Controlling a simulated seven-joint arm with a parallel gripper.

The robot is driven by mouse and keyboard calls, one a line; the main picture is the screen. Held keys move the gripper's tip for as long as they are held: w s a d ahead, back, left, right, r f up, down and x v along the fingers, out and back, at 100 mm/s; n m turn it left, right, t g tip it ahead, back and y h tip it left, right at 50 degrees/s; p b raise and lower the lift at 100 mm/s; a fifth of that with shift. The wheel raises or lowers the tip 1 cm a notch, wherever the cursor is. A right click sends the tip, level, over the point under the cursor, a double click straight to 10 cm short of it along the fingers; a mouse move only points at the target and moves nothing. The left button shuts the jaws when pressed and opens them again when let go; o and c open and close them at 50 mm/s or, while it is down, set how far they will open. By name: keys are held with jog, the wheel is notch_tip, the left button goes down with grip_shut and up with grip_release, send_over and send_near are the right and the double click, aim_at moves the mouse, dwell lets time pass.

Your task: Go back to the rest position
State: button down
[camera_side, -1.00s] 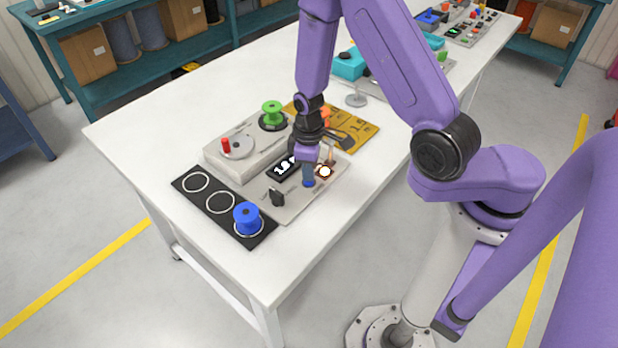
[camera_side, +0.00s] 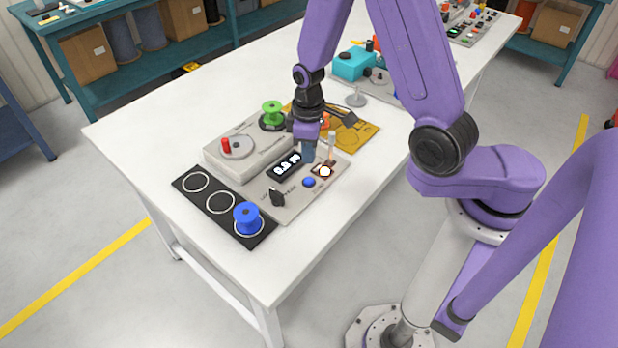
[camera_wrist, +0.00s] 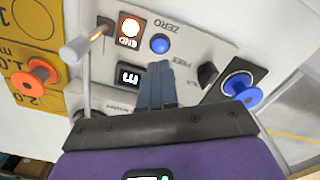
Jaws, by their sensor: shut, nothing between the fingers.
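My gripper (camera_side: 308,160) is shut and empty, a little above the grey control panel (camera_side: 290,208), just behind the blue button. Its closed fingers (camera_wrist: 157,78) show in the wrist view, pointing toward the blue button (camera_wrist: 159,43). That button (camera_side: 309,182) is uncovered and apart from the fingers in the side view. The display (camera_side: 285,165) seems to read 0.0 m. A lit END lamp (camera_side: 325,171) sits right of the button, by a lever with a pale handle (camera_side: 331,142). A black knob (camera_side: 277,198) is at the panel's front left.
A blue reel (camera_side: 247,218) stands on the front ring of a black mat (camera_side: 188,187); the other rings are empty. A green reel (camera_side: 272,113) stands on the winder box behind. An orange reel (camera_wrist: 40,72) sits on the yellow mat (camera_wrist: 32,27). The table's left side is clear.

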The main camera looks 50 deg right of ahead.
jog(key=shift+r, duration=0.15)
jog(key=s+a+r+n, duration=0.3)
jog(key=a+r, duration=0.1)
jog(key=r, duration=0.5)
jog(key=s+d+r+n, duration=0.1)
jog(key=s+d+r, duration=0.1)
jog(key=s, duration=0.7)
jog(key=s+d+r+n, duration=0.2)
jog(key=s+r, duration=0.2)
jog(key=s, duration=0.5)
jog(key=shift+s+d+n, duration=0.15)
jog(key=shift+d+n, duration=0.05)
jog(key=shift+n, duration=0.1)
dwell(0.4)
